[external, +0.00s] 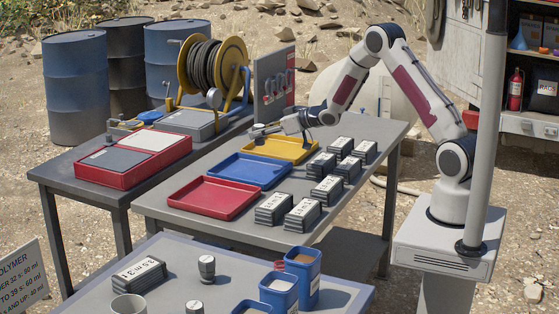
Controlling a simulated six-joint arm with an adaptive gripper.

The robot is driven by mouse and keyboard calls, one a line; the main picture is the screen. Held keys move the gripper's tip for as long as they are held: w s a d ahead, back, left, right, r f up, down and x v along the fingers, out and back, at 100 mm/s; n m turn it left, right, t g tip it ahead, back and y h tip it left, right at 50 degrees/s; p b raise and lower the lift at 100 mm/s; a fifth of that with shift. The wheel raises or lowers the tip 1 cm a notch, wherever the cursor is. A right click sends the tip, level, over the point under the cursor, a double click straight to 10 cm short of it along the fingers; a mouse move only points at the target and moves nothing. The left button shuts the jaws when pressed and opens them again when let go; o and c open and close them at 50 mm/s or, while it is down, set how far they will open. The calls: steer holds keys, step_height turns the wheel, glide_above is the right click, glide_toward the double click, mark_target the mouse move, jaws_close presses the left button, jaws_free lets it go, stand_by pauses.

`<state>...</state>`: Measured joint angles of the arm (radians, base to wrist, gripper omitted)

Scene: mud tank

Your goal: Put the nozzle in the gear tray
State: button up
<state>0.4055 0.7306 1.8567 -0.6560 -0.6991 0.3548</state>
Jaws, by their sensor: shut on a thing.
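My gripper (266,130) is at the end of the arm, above the back left part of the yellow tray (301,158). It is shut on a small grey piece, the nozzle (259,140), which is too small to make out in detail. A blue tray (281,179) and a red tray (193,205) lie in front of the yellow one on the same table. All three look empty. I cannot tell by any label which one is the gear tray.
Several dark labelled blocks (303,215) stand in rows right of the trays. A hose reel (214,66), a grey panel (273,79) and a red case (133,160) are on the left table. The front table holds blue containers (280,291) and small grey pieces (207,268).

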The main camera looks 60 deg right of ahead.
steer(key=shift+s+d, duration=0.35)
steer(key=shift+d, duration=0.25)
steer(key=shift+s+a+y, duration=0.1)
steer(key=shift+y, duration=0.2)
steer(key=shift+s+a+f+n+y, duration=0.15)
steer(key=shift+a+n+y, duration=0.35)
steer(key=shift+a, duration=0.65)
steer(key=shift+f, duration=0.15)
steer(key=shift+f, duration=3)
steer(key=shift+f, duration=1.9)
steer(key=shift+f, duration=0.15)
